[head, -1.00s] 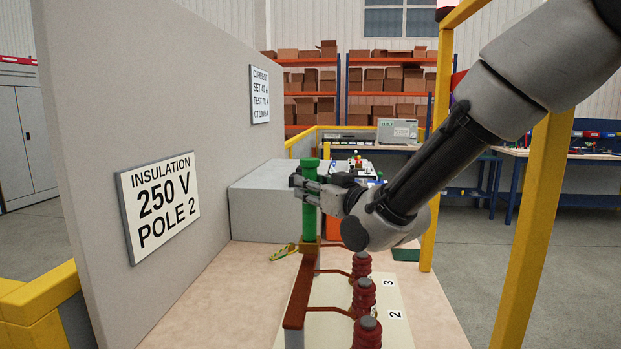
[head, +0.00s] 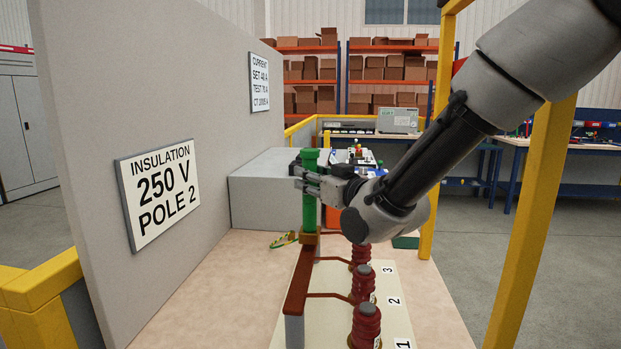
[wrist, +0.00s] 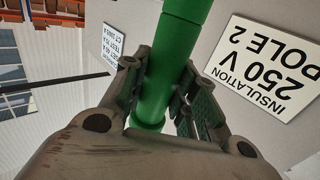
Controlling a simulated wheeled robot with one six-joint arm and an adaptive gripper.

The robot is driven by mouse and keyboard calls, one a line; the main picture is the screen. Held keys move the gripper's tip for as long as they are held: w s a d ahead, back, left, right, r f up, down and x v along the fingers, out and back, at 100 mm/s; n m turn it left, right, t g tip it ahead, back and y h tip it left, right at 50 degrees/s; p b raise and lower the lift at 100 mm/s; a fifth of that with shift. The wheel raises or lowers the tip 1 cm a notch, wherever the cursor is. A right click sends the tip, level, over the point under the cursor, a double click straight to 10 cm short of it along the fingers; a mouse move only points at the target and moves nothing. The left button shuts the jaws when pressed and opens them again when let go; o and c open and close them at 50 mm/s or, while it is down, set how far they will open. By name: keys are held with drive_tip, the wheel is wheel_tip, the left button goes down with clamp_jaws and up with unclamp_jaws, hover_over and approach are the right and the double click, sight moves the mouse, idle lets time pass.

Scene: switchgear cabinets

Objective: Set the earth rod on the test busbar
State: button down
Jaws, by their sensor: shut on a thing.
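The green earth rod (head: 309,208) stands upright at the far end of the test busbar (head: 300,283), a brown bar on a grey post. A brass-coloured clamp at the rod's foot (head: 308,238) appears to meet the bar's far end; exact contact is too small to tell. My gripper (head: 309,184) is shut around the rod's upper part, reaching in from the right. In the wrist view the rod (wrist: 172,70) runs between both fingers. The bar's far end is partly hidden behind the clamp.
Red insulators (head: 366,324) numbered 1 to 3 stand right of the bar. A grey panel (head: 100,80) with signs stands left. A grey box (head: 262,190) is behind the rod. A yellow post (head: 535,200) stands right. A green-yellow lead (head: 284,240) lies left of the clamp.

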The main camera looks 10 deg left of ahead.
sight(315, 152)
drive_tip(key=shift+f, duration=0.45)
idle(0.4)
idle(1.1)
drive_tip(key=shift+r, duration=3.55)
